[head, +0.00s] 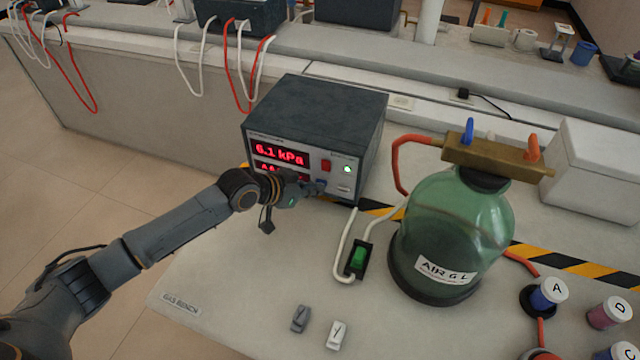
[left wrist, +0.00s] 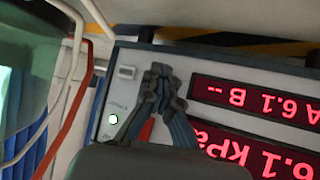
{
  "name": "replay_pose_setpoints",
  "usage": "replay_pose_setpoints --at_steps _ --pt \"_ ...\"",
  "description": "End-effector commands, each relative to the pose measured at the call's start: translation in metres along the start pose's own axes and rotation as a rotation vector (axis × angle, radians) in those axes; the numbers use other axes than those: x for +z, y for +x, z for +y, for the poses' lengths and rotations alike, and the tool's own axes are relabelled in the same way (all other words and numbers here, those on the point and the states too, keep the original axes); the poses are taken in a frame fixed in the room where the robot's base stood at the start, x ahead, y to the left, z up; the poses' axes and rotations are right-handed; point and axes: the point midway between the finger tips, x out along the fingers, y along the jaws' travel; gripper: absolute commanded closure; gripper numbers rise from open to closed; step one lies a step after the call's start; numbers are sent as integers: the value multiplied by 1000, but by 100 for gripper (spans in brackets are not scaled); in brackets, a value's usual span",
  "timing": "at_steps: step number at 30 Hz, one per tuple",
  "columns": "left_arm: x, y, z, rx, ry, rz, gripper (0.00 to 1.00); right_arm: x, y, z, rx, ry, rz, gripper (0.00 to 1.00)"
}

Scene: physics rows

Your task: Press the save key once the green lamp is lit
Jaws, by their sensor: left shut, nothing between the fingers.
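The meter box (head: 315,110) stands on the bench, its red display reading 6.1 kPa. The lamp (head: 347,169) on its panel glows bright white-green; it also shows in the left wrist view (left wrist: 113,119). A red button (head: 326,166) sits left of the lamp. A small pale key (head: 344,188) is below the lamp; it shows upside down in the left wrist view (left wrist: 126,72). Its label is too small to read. My left gripper (head: 319,187) is shut and empty in front of the lower panel, beside the pale key; contact cannot be told. Its fingers (left wrist: 160,78) hide part of the panel.
A green glass bottle (head: 455,235) with a brass manifold (head: 497,158) stands right of the meter. A green rocker switch (head: 358,259), tubes and two small clips (head: 337,335) lie in front. Labelled cylinders (head: 549,293) stand at right. The bench's left front is clear.

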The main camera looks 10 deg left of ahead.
Motion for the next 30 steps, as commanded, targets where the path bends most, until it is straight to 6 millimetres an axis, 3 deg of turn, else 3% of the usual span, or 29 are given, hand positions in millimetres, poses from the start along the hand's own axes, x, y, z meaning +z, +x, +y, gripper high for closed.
replay_pose_setpoints --at_steps 23,30 --pt "-8 2 -4 -4 3 13 100 1 1 4 4 0 -1 100" --pt "-7 -4 1 -4 3 15 100 0 -7 4 4 0 -1 100"
